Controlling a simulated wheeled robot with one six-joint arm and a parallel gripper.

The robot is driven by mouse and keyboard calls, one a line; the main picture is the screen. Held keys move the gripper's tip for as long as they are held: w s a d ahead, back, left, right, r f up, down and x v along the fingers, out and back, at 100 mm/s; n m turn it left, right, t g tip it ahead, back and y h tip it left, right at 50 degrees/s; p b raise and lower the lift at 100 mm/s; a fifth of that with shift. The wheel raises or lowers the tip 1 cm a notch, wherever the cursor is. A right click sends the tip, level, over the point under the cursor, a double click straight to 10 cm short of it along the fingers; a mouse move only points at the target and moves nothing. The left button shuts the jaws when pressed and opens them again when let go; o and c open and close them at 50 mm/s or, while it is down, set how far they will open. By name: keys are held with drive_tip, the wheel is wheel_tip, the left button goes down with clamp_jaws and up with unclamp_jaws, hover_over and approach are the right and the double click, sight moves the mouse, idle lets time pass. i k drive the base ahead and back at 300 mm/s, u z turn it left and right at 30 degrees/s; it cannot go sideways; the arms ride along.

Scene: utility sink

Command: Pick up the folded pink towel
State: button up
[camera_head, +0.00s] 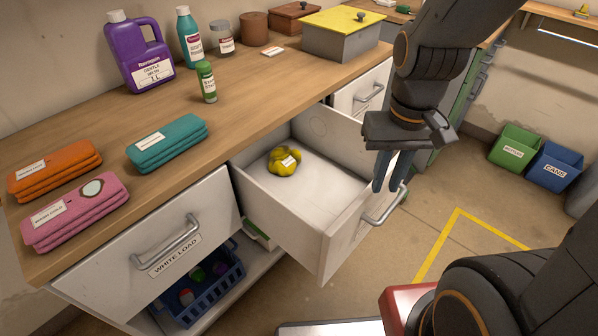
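The folded pink towel (76,212) lies on the wooden counter at the front left corner. It has a white label and a pale oval spot on top. My gripper (384,184) hangs pointing down at the right side of the open drawer, near the drawer's front handle. It is well to the right of the towel and apart from it. Its fingers are seen nearly edge-on, so their gap is unclear. No held object shows.
An orange towel (54,170) lies just behind the pink one, and a teal towel (166,142) to its right. The open drawer (335,185) holds a yellow item (284,161). A purple jug (139,52) and a green bottle (206,82) stand farther back.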

sight(50, 227)
drive_tip(key=u, duration=1.55)
